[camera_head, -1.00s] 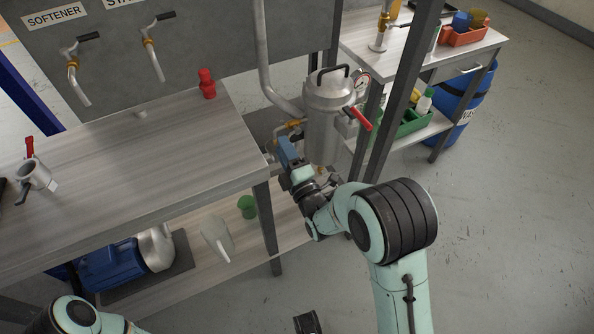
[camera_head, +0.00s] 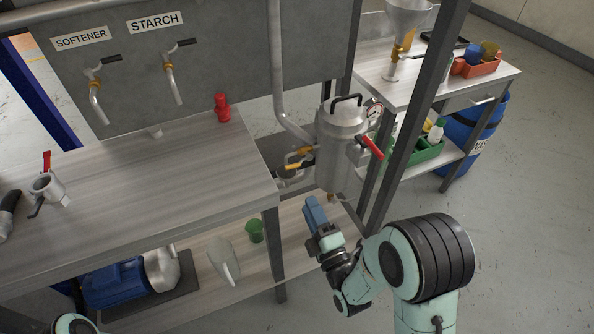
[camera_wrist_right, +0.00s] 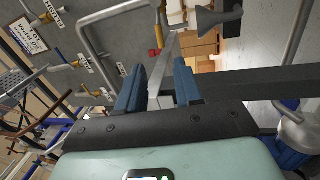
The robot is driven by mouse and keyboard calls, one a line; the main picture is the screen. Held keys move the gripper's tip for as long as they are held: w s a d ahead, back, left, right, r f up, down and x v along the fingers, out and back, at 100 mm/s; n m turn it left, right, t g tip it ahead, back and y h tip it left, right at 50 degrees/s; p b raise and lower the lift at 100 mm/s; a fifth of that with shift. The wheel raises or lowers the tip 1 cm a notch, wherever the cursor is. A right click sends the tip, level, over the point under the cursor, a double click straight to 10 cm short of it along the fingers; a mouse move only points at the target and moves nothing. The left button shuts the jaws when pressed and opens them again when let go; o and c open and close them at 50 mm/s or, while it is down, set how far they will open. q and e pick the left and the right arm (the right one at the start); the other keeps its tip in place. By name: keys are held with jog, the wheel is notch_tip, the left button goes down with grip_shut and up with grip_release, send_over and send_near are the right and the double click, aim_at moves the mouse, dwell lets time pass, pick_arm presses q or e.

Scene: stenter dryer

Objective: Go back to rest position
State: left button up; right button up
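My right gripper (camera_head: 316,212) is in front of and below the silver filter housing (camera_head: 342,145), beside the front leg of the bench. In the right wrist view its two blue fingers (camera_wrist_right: 159,88) stand apart with nothing between them. My right arm bends in from the lower right. My left arm shows only as a small pale green piece at the bottom left edge of the head view. The left gripper is out of the picture.
The wooden bench (camera_head: 130,185) fills the left, with a red fitting (camera_head: 222,107) on top. A jug (camera_head: 224,261), green cup (camera_head: 255,230) and blue pump (camera_head: 115,284) are on its lower shelf. A dark post (camera_head: 408,110) stands behind my right arm. Floor is clear at right.

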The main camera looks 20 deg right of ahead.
jog(key=s+d+f+m+g+h+p, duration=0.1)
jog(key=s+f+m+g+p, duration=0.4)
jog(key=f, duration=0.5)
jog(key=s+f+m+g+p, duration=0.4)
jog(key=f+m+g, duration=0.25)
jog(key=f, duration=0.25)
pick_arm(q)
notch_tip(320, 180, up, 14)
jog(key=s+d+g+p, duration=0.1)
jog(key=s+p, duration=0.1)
jog(key=p, duration=0.4)
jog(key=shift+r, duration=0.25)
pick_arm(e)
jog(key=s+a+f+m+g+y, duration=0.1)
jog(key=s+a+f+m+g, duration=0.1)
jog(key=s+m+g, duration=0.3)
jog(key=s+a+f+m+g+y, duration=0.2)
jog(key=s+a+m+g, duration=0.2)
jog(key=s, duration=0.8)
jog(key=shift+s+a+m+g, duration=0.25)
jog(key=shift+s+m+g, duration=0.1)
jog(key=shift+m, duration=0.4)
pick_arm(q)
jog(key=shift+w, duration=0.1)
pick_arm(e)
jog(key=shift+o, duration=0.6)
jog(key=shift+s+f, duration=0.1)
